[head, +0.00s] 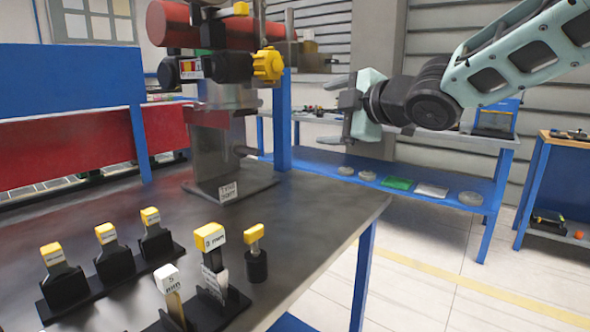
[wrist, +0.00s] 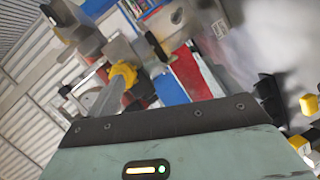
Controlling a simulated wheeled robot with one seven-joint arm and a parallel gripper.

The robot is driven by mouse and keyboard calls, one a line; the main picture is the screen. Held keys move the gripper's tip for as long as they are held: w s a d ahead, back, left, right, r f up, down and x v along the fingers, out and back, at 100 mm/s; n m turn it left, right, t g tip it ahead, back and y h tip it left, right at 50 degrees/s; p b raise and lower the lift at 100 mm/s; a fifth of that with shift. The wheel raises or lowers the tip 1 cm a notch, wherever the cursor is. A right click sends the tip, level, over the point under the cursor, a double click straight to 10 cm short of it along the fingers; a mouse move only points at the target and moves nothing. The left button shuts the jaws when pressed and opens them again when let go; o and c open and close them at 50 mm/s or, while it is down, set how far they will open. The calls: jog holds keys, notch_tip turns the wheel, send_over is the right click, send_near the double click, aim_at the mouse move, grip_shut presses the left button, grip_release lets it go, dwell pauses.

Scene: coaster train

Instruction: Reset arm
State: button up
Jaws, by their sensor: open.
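My gripper (head: 349,110) is in the upper middle of the head view, raised in the air to the right of the machine on the table. Its fingers are apart with nothing between them. My arm reaches in from the upper right. In the wrist view the gripper's pale green body fills the lower part, and the scene behind it is tilted. The machine's yellow knob (head: 268,64) is to the left of the gripper in the head view and also shows in the wrist view (wrist: 122,76).
The dark table (head: 330,205) holds several yellow-topped tools in black stands at its front left, with a white-topped one (head: 168,279) marked 5 mm. A blue bench (head: 400,182) with small parts stands behind. The table's right part is clear.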

jog(key=s+d+f+m+g+h, duration=0.2)
jog(key=s+f+m+g+h, duration=0.55)
jog(key=s+f, duration=1.05)
jog(key=s+d+f+m+g, duration=0.2)
jog(key=s+f+m, duration=0.15)
jog(key=s, duration=0.55)
jog(key=s+d+f+m+g, duration=0.25)
jog(key=s+f, duration=0.25)
jog(key=s, duration=0.4)
notch_tip(320, 180, up, 13)
jog(key=p, duration=1.2)
jog(key=shift+h+p, duration=0.4)
jog(key=shift+h, duration=0.05)
jog(key=shift+s, duration=0.1)
